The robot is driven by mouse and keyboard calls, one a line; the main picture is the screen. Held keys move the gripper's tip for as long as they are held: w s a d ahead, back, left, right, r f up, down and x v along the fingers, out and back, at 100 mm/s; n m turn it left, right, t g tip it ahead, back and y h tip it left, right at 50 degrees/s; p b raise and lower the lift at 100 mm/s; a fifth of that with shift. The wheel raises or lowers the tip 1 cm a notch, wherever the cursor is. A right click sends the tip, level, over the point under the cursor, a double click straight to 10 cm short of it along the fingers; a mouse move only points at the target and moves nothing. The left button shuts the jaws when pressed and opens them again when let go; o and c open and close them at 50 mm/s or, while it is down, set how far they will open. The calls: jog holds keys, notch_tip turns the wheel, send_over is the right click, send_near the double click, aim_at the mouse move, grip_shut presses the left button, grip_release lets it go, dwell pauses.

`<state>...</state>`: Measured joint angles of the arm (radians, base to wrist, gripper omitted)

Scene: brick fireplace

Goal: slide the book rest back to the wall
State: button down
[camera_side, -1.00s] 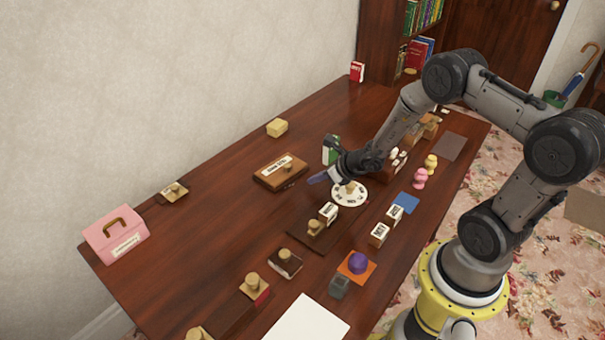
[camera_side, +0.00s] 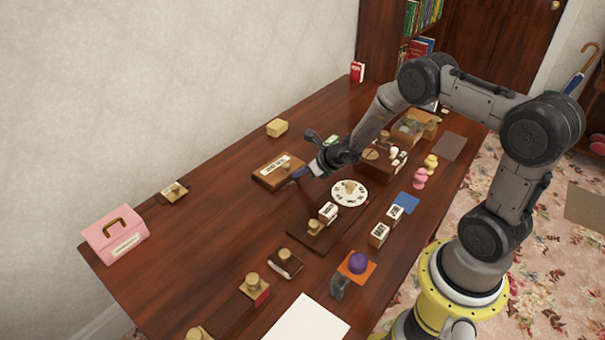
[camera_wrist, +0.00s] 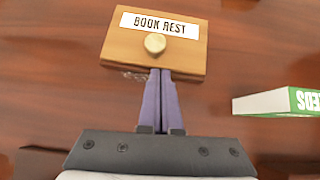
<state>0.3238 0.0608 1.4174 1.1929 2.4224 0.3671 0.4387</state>
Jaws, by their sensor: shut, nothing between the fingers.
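The book rest (camera_side: 266,180) is a flat wooden block with a white label and a round knob. It lies on the desk, with bare desk between it and the wall. In the wrist view the book rest (camera_wrist: 120,48) shows its label "BOOK REST" the right way up. My gripper (camera_side: 297,174) is shut and empty, its purple fingers pointing at the block's near edge. In the wrist view the fingertips of my gripper (camera_wrist: 161,72) meet that edge just below the knob, touching or nearly so.
A white and green box (camera_wrist: 275,102) marked with letters ending "EDS" lies right of my fingers. A white dial (camera_side: 349,193) sits right of the book rest. A yellow block (camera_side: 277,128) stands near the wall (camera_side: 150,80). A pink case (camera_side: 115,235) is far left.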

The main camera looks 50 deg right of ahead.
jog(key=w, duration=1.6)
jog(key=shift+a, duration=0.15)
